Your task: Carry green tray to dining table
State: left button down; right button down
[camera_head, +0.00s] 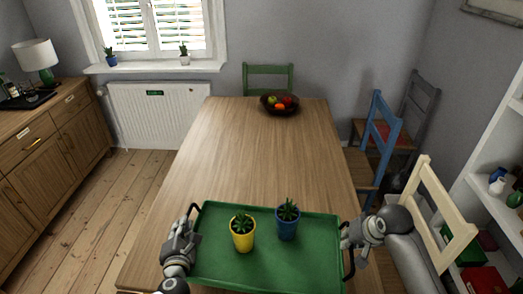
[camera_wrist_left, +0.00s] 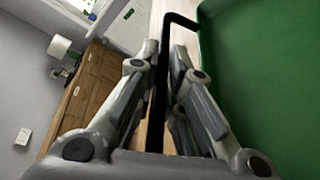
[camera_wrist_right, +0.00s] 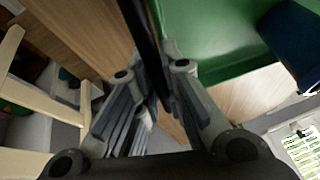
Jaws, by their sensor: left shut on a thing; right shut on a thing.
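The green tray (camera_head: 266,262) is level at the near end of the wooden dining table (camera_head: 250,150), over its near edge; I cannot tell whether it touches the top. A yellow pot with a plant (camera_head: 243,236) and a blue pot with a plant (camera_head: 287,222) stand upright on it. My left gripper (camera_head: 190,240) is shut on the tray's dark left handle, which also shows in the left wrist view (camera_wrist_left: 163,75). My right gripper (camera_head: 350,236) is shut on the right handle, seen in the right wrist view (camera_wrist_right: 150,50).
A fruit bowl (camera_head: 280,104) stands at the table's far end; the tabletop between is clear. A green chair (camera_head: 268,78) is behind the table. A blue chair (camera_head: 378,140) and a cream chair (camera_head: 440,215) stand on the right. A sideboard (camera_head: 50,145) is at the left.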

aim_at(257, 194)
jog(key=i, duration=0.75)
jog(key=i+u, duration=0.2)
